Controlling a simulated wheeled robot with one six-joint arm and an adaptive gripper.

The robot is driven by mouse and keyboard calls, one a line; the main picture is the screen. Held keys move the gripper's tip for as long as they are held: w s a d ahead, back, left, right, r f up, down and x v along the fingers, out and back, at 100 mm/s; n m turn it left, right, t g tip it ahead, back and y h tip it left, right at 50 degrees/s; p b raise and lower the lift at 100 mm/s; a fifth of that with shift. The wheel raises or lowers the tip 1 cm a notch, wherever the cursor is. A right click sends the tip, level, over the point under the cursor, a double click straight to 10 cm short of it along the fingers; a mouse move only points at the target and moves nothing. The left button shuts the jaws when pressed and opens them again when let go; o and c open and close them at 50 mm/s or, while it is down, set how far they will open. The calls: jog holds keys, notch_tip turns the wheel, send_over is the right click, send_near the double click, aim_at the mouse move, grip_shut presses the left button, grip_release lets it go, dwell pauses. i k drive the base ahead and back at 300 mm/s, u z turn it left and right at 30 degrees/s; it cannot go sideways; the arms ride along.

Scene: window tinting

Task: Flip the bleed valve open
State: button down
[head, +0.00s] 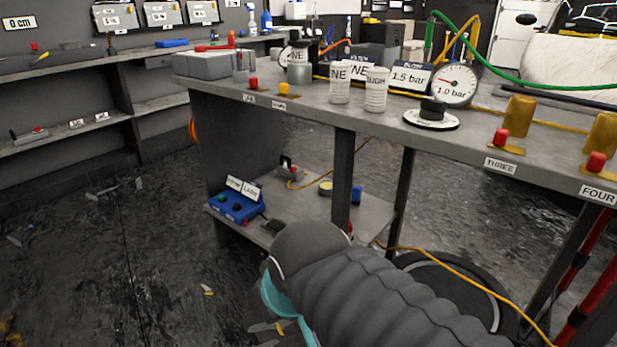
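No part in the head view carries a readable "bleed valve" label, so I cannot tell which one it is. A round pressure gauge (452,86) marked 1.0 bar stands on the bench, beside a 1.5 bar sign (409,77). In front of them a black knob (432,109) sits on a white disc. Red-topped parts on brass bases line the bench's front edge, one above the THREE label (502,137) and one above the FOUR label (597,194). Whether any of these is open or shut cannot be told. My arm fills the lower middle; my gripper is not visible.
The grey bench (440,140) runs across the right, with white canisters (340,82) near its edge. Its lower shelf (372,215) holds a blue button box (234,207). An orange hose (455,258) trails beside my arm. The left floor is mostly open, with scattered scraps.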

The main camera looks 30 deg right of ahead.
aim_at(283, 87)
jog(key=z, duration=0.75)
jog(key=i, duration=0.35)
jog(key=u, duration=0.75)
